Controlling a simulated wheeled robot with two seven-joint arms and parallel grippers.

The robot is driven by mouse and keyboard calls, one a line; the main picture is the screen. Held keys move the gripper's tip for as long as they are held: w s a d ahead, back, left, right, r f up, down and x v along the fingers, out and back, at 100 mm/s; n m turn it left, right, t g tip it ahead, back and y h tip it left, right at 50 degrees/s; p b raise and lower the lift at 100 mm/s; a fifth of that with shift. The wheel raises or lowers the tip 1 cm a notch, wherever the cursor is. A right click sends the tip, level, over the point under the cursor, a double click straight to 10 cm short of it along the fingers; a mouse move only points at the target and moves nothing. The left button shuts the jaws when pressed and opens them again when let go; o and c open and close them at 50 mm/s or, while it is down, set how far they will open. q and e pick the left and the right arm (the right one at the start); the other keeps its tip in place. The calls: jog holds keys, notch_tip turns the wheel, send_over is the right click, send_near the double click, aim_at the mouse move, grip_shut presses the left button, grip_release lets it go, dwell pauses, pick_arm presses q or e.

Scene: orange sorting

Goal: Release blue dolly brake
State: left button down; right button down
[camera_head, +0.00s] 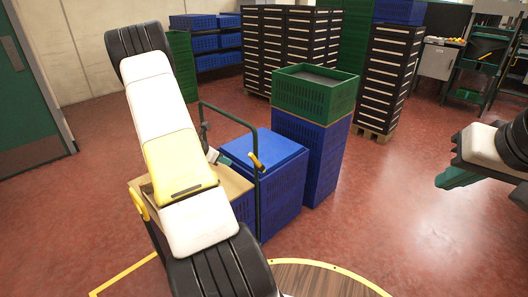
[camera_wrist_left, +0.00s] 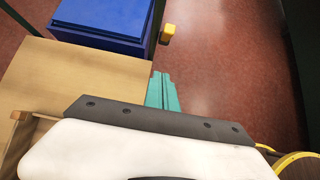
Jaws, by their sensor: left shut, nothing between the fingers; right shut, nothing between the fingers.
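Blue stacked crates with a closed blue lid (camera_head: 265,147) stand right of my left arm. The lid also shows top left in the left wrist view (camera_wrist_left: 100,20). A dark green tube handle (camera_head: 233,112) rises beside them. A yellow grip (camera_head: 257,161) sits on its right post, and a yellow piece shows in the left wrist view (camera_wrist_left: 167,33). I cannot tell which part is the brake; the wheels are hidden. My left gripper (camera_wrist_left: 161,90) has its teal fingers shut and empty, beside the tan box top. My right gripper (camera_head: 458,177) is shut and empty at far right.
A tan box top (camera_wrist_left: 95,75) lies under my left arm, with a yellow curved handle (camera_head: 139,204) at its left. A green crate (camera_head: 315,95) tops a blue stack behind. Dark crate stacks (camera_head: 390,75) stand farther back. Open red floor (camera_head: 380,215) lies to the right.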

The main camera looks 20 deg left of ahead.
aim_at(257, 163)
pick_arm(q)
jog(key=w+d+f, duration=0.4)
jog(key=w+f, duration=0.1)
jog(key=w, duration=0.4)
jog(key=shift+w, duration=0.25)
jog(key=shift+w+r, duration=0.1)
jog(key=shift+w+d+r, duration=0.35)
jog(key=shift+w+r, duration=0.25)
jog(key=shift+w, duration=0.15)
jog(key=shift+w+d+r, duration=0.35)
jog(key=shift+w+r, duration=0.2)
jog(key=shift+w, duration=0.2)
jog(key=shift+w+d+r, duration=0.15)
jog(key=shift+w+d, duration=0.05)
jog(key=shift+w, duration=0.35)
jog(key=shift+w+d+r, duration=0.2)
jog(key=shift+w+d, duration=0.05)
jog(key=shift+w, duration=0.3)
jog(key=shift+w+d+r, duration=0.15)
jog(key=shift+w+d, duration=0.05)
jog(key=shift+w, duration=0.35)
